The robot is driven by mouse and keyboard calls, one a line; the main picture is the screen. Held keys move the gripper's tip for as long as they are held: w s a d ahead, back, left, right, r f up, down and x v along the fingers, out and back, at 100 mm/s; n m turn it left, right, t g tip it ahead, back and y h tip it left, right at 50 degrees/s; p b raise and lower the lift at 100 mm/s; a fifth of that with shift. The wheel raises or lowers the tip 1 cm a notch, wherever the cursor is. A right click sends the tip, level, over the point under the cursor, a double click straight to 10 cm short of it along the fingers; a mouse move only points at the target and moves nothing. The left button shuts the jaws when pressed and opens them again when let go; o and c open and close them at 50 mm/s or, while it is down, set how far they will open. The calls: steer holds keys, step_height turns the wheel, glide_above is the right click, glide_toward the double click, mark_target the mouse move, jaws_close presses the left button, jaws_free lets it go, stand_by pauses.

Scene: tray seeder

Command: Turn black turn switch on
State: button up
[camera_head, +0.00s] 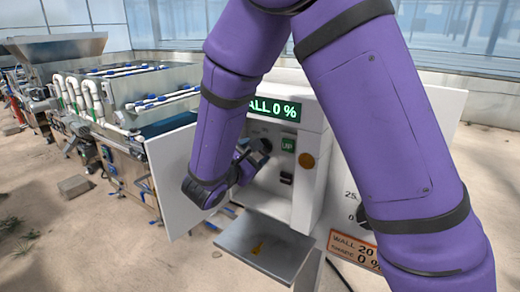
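The black turn switch (265,146) is on the front of the white control box (313,135), left of a green button marked "UP" (288,145). My purple arm comes down in front of the box and hides its left part. My gripper (252,162) is at the panel, right by the black switch and partly hidden behind my wrist. I cannot tell if its fingers touch the switch or whether they are open or shut. The switch's setting is hard to read.
A green display (275,108) reads "ALL 0 %", partly covered. An orange round button (307,160) and a small black switch (287,179) are on the panel. A grey metal tray (262,246) juts out below. Seeder machinery (150,85) stands left.

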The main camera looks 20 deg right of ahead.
mark_target(261, 151)
steer(key=shift+x, duration=1.65)
steer(key=c, duration=0.7)
steer(key=shift+o, duration=0.2)
steer(key=shift+m, duration=0.3)
steer(key=m, duration=0.5)
steer(key=shift+s+f+m, duration=0.1)
steer(key=shift+m, duration=0.2)
steer(key=m, duration=0.5)
steer(key=shift+f+m, duration=0.15)
steer(key=shift+m, duration=0.15)
